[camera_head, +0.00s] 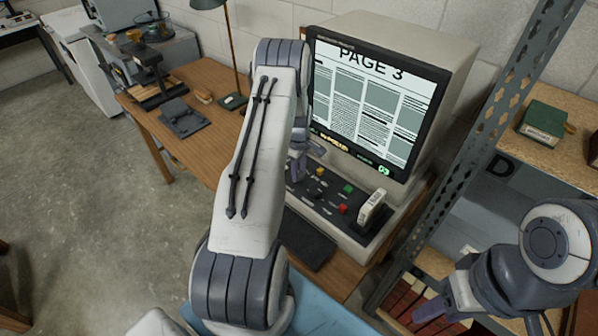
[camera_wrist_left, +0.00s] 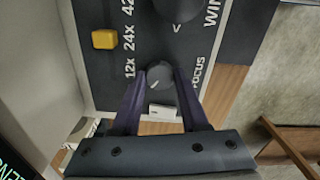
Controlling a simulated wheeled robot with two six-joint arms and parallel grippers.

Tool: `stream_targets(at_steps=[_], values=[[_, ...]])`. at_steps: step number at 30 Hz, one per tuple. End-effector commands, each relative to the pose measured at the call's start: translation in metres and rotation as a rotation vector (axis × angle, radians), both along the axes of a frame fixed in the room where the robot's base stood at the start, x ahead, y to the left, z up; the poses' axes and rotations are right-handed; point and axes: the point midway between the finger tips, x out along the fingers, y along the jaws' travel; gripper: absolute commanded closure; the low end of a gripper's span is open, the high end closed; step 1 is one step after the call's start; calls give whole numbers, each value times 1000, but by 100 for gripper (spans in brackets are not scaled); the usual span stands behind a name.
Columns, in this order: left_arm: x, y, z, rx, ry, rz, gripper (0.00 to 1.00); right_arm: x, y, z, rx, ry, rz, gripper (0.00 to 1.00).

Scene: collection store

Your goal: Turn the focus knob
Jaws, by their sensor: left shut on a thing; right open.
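The focus knob (camera_wrist_left: 159,76) is a dark round knob with a pale mark, on the dark control panel beside the word FOCUS in the left wrist view. My left gripper (camera_wrist_left: 160,82) is shut on it, one purple finger on each side. In the head view my left gripper (camera_head: 297,168) reaches down to the left part of the panel (camera_head: 322,205), and my arm hides the knob. The reader's screen (camera_head: 365,105) shows a page headed PAGE 3, with legible columns. My right gripper (camera_head: 447,306) is open and empty, low at the right, away from the reader.
A metal shelf post (camera_head: 478,135) stands between the reader and my right arm. A lamp (camera_head: 232,60) stands left on the wooden desk (camera_head: 205,150).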

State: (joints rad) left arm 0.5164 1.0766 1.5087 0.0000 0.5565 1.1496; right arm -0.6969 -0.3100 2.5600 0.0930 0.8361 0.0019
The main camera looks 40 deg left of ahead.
Motion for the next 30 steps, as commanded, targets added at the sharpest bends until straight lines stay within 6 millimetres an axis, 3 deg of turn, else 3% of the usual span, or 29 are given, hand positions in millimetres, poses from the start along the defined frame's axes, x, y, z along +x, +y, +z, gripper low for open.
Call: stream_targets(at_steps=[30], values=[[1,0,-1,2,-2,-888,100,0,0,-46,0,0,2,50]])
